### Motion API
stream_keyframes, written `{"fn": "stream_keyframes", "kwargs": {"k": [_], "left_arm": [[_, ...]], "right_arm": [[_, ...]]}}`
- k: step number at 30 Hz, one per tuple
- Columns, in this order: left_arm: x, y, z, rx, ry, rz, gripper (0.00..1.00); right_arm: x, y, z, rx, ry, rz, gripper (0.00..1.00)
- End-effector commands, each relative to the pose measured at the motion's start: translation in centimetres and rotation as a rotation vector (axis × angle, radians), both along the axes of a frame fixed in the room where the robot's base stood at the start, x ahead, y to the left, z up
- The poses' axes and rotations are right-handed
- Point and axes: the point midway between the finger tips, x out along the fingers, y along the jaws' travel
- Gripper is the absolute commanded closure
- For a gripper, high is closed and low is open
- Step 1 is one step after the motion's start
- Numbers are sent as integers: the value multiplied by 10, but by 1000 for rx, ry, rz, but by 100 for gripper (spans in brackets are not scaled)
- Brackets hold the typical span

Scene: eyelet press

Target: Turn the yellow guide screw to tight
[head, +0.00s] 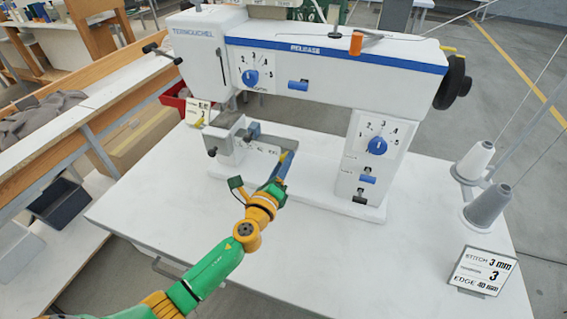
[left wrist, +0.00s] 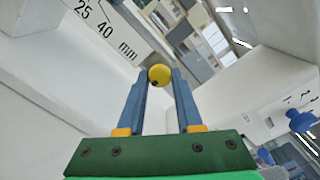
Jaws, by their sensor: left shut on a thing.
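The yellow guide screw (left wrist: 159,75) is a small round knob with a dark spot, seen in the left wrist view. My left gripper (left wrist: 159,85) has a blue finger on each side of it and is shut on it. In the head view the left gripper (head: 283,164) reaches in over the white bed of the machine (head: 315,180), beside the guide scale; a small yellow bit shows at its tips. Scale marks 25 and 40 mm (left wrist: 97,20) show at the upper left of the wrist view. My right gripper is not in view.
The machine's upper arm (head: 320,65) spans above the gripper, with its pillar (head: 370,155) to the right. Two thread cones (head: 487,207) and a card (head: 482,271) reading stitch 3 mm and edge 40 mm stand at right. The front of the white table (head: 330,260) is clear.

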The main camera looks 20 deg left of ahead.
Motion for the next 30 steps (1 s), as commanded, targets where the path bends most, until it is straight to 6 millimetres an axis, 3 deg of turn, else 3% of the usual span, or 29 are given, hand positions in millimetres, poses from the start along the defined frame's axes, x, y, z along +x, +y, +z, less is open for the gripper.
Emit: {"fn": "stream_keyframes", "kwargs": {"k": [10,11,14,23,30], "left_arm": [[1,1,5,3,-11,4,100],[1,1,5,3,-11,4,63],[1,1,5,3,-9,3,37],[-1,1,2,2,-3,1,37],[-48,2,1,2,-2,0,37]], "right_arm": [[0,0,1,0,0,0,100],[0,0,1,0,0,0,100],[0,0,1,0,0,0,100],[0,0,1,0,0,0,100],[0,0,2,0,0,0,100]]}}
